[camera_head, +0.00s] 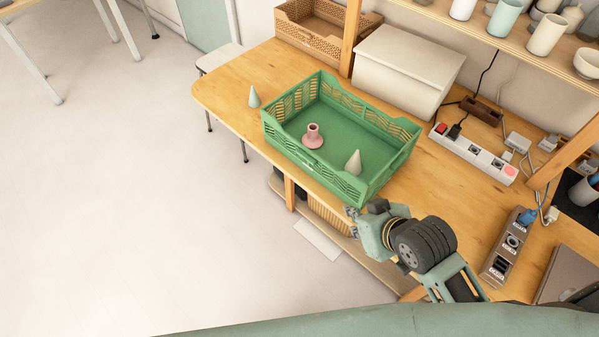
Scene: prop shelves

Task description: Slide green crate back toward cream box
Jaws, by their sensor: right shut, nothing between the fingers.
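The green crate (325,179) stands on the wooden table along its front edge. Inside it are a pink spool-like piece (313,137) and a pale cone (353,163). The cream box (408,72) stands behind the crate, towards the wall, with a narrow gap between them. My right gripper (353,214) is shut and empty, low at the crate's front right corner on the near side. I cannot tell whether it touches the crate wall. My left gripper is out of view.
Another pale green cone (254,97) stands on the table left of the crate. A brown crate (318,27) sits behind, beside a wooden post. A white power strip (472,152) and cables lie to the right. A shelf with cups overhangs the back right.

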